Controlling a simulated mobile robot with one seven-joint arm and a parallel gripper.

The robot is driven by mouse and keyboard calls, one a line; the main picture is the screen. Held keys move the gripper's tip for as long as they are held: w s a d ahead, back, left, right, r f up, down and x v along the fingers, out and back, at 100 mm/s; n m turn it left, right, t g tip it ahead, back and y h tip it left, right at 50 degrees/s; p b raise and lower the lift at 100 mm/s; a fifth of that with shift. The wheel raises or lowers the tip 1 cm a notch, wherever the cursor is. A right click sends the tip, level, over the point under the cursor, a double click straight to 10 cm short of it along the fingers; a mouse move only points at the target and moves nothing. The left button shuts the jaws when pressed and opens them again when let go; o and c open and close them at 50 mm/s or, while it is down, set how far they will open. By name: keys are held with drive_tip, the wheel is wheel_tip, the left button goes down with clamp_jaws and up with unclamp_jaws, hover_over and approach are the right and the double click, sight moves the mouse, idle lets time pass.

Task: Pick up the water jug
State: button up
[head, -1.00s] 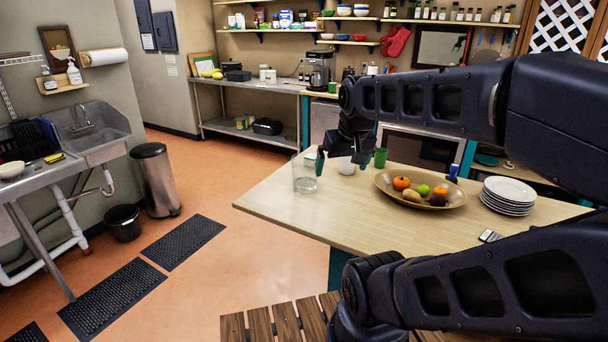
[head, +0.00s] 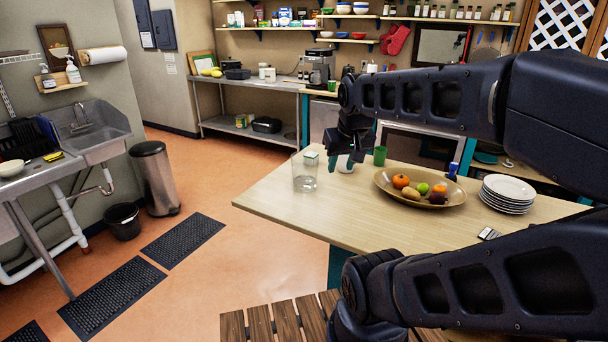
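A clear glass jug (head: 305,178) stands upright near the left corner of the wooden table. It looks empty, though the glass makes this hard to tell. My gripper (head: 346,164) points down just right of the jug, apart from it in the picture. Its fingers look spread with nothing held between them. A white cup (head: 345,165) shows behind the fingers and is partly hidden. A small pale green-edged item (head: 311,159) shows at the jug's upper right; I cannot tell whether it is inside or behind.
On the table (head: 300,213), a bowl of fruit (head: 455,197), a green cup (head: 380,156) and a plate stack (head: 508,193) stand to the right. The table's front left is clear. A slatted wooden surface (head: 285,322) lies nearer to me.

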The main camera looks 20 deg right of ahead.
sight(293, 189)
drive_tip(key=w+a+f+m+g+y, duration=0.5)
drive_tip(key=w+a+f+m+y, duration=0.5)
drive_tip(key=w+f+y, duration=0.15)
drive_tip(key=w+d+f+m+t, duration=0.4)
drive_tip(key=w+m, duration=0.1)
drive_tip(key=w+d+f+m+t, duration=0.4)
drive_tip(key=w+m+t, duration=0.1)
drive_tip(key=m, duration=0.1)
drive_tip(key=w+d+f+m+t, duration=0.3)
drive_tip(key=w+f+m+t, duration=0.2)
drive_tip(key=m, duration=0.1)
drive_tip(key=shift+d, duration=0.4)
drive_tip(key=x, duration=0.5)
drive_tip(key=shift+w+a, duration=0.15)
drive_tip(key=shift+w, duration=0.05)
drive_tip(key=shift+w+d+f+x, duration=0.1)
drive_tip(key=shift+x, duration=0.8)
drive_tip(key=shift+w+d+f+x, duration=0.1)
drive_tip(key=shift+x, duration=0.75)
drive_tip(key=shift+d+f+x, duration=0.1)
drive_tip(key=shift+x, duration=0.8)
clamp_jaws()
